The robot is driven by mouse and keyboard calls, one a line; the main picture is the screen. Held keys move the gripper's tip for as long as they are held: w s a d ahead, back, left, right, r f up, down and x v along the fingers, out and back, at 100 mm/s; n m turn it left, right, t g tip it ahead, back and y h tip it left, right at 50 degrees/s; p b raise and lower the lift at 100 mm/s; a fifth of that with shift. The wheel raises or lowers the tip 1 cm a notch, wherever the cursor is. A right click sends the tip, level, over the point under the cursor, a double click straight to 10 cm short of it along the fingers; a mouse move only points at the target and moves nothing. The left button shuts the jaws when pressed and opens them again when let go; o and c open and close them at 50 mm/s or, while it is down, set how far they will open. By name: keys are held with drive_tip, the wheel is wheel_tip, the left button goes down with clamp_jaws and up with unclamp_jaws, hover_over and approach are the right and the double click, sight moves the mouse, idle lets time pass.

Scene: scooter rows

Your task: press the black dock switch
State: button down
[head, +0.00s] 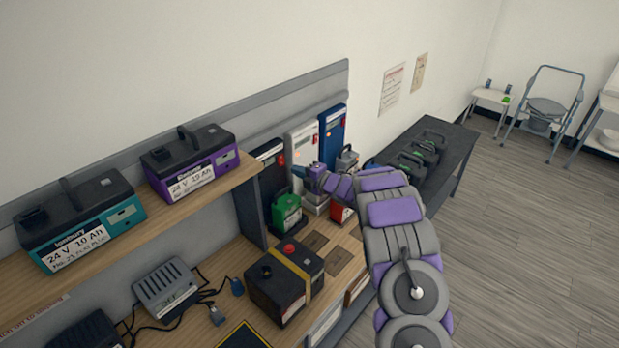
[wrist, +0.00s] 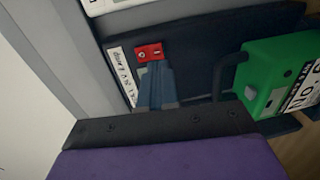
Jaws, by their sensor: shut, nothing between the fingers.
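The black dock (head: 265,172) stands upright at the back of the bench, leftmost of three docks. In the wrist view, its dark panel (wrist: 200,62) fills the middle, turned on its side. Its switch (wrist: 148,52) is a small red rocker beside a white printed label (wrist: 121,75). My gripper (wrist: 156,68) is shut and empty, with its tips right at the switch's lower edge. I cannot tell whether they touch it.
A green battery (wrist: 275,75) with a handle sits close beside the panel. A white dock (head: 300,140) and a blue dock (head: 333,125) stand to the right. A black battery with a yellow strap (head: 284,285) is on the bench; two batteries (head: 188,160) (head: 80,215) sit on the shelf.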

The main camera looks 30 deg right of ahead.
sight(282, 165)
drive_tip(key=shift+x, duration=2.35)
drive_tip(key=shift+f+b, duration=0.1)
drive_tip(key=shift+b, duration=0.3)
drive_tip(key=shift+w+a+f+b, duration=0.1)
drive_tip(key=shift+w+f+b, duration=0.1)
drive_tip(key=shift+b, duration=0.3)
drive_tip(key=shift+r, duration=0.25)
drive_tip(key=shift+s+f, duration=0.1)
